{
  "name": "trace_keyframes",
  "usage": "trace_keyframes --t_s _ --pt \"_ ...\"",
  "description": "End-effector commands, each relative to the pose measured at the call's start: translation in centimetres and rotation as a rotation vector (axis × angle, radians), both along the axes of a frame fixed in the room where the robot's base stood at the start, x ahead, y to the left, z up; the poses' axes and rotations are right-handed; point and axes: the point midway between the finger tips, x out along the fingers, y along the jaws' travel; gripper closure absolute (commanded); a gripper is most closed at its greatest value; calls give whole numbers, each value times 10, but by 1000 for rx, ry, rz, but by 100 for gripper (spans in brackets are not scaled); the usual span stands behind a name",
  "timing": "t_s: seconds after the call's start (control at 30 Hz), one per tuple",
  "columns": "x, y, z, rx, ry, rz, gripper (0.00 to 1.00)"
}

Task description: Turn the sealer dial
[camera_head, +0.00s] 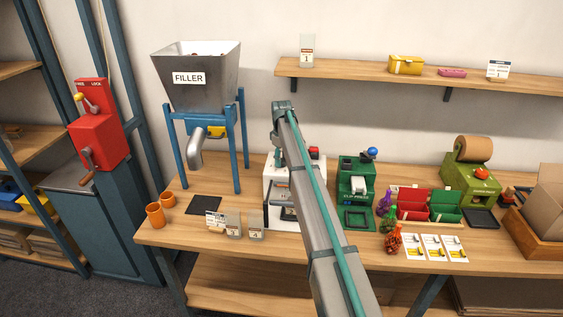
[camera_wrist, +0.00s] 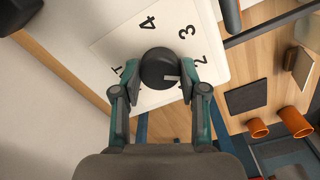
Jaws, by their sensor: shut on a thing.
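The sealer dial (camera_wrist: 158,66) is a round black knob with a pale pointer mark, seen in the wrist view on a white face (camera_wrist: 125,42) with printed numbers. The numbers 2, 3 and 4 are readable, and another is partly hidden by a finger. The mark points toward the side of the 2. My gripper (camera_wrist: 159,78) has its two fingers on opposite sides of the knob, shut on it. In the head view the white sealer (camera_head: 281,185) stands on the bench, largely hidden behind my arm. The dial and my gripper's fingertips cannot be made out there.
The filler hopper (camera_head: 197,95) on blue legs stands left of the sealer. A green clip press (camera_head: 356,185) stands close on its right. Orange cups (camera_head: 155,214), a dark mat (camera_head: 204,204) and small cards (camera_head: 233,222) lie on the bench. A shelf (camera_head: 430,80) hangs above.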

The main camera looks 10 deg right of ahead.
Motion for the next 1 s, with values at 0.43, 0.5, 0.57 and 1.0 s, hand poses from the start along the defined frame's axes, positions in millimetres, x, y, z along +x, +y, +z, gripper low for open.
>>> trace_keyframes --t_s 0.43,0.5,0.57,1.0 --pt "1 0 0 1 -2 157 92" --pt "1 0 1 1 -2 163 92" --pt "1 0 1 1 -2 165 92" --pt "1 0 1 1 -2 164 33"
